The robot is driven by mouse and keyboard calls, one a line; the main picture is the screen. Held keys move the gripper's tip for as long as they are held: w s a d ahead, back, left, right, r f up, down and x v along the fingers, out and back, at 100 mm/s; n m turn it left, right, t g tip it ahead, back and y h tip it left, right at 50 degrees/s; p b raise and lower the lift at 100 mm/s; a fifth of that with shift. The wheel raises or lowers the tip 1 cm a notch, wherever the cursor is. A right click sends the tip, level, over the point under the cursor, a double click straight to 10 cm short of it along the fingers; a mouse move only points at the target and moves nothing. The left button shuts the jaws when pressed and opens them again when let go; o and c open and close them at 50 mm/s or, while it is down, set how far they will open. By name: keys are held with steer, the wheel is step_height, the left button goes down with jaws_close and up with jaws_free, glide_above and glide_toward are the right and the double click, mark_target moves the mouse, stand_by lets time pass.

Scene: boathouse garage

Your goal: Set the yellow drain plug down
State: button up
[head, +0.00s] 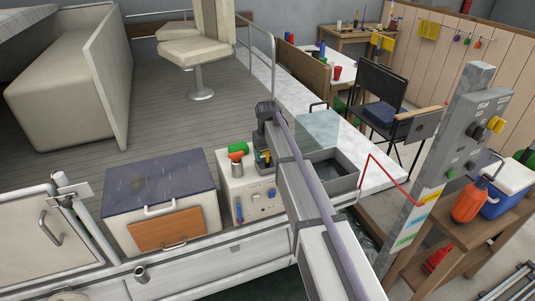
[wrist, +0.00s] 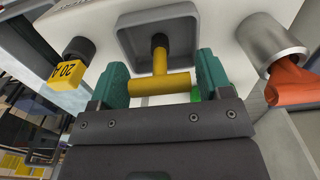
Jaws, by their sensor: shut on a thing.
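The yellow drain plug (wrist: 158,83) is a T-shaped piece with a dark end. In the wrist view its crossbar lies between the teal fingers of my gripper (wrist: 156,88), which is shut on it. The plug's dark end points at a grey square recess (wrist: 128,38) in a pale surface; I cannot tell whether it touches. In the head view my gripper (head: 264,162) is over the back right of a white box (head: 242,208), with a bit of yellow at its fingers. My arm hides part of the area to the right.
An orange piece (wrist: 290,82) sits in a metal cup (wrist: 275,42), right of my gripper. A yellow piece marked 20 A (wrist: 66,73) is at left. A blue-lidded cooler (head: 160,190) stands left, a grey basin (head: 347,177) right.

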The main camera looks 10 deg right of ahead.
steer(key=shift+f, duration=0.3)
stand_by(0.4)
steer(key=o, duration=1.2)
steer(key=shift+o, duration=0.2)
steer(key=shift+r, duration=0.1)
step_height(320, 180, up, 11)
steer(key=p, duration=1)
steer(key=shift+p, duration=0.35)
steer(key=shift+c, duration=0.5)
jaws_close()
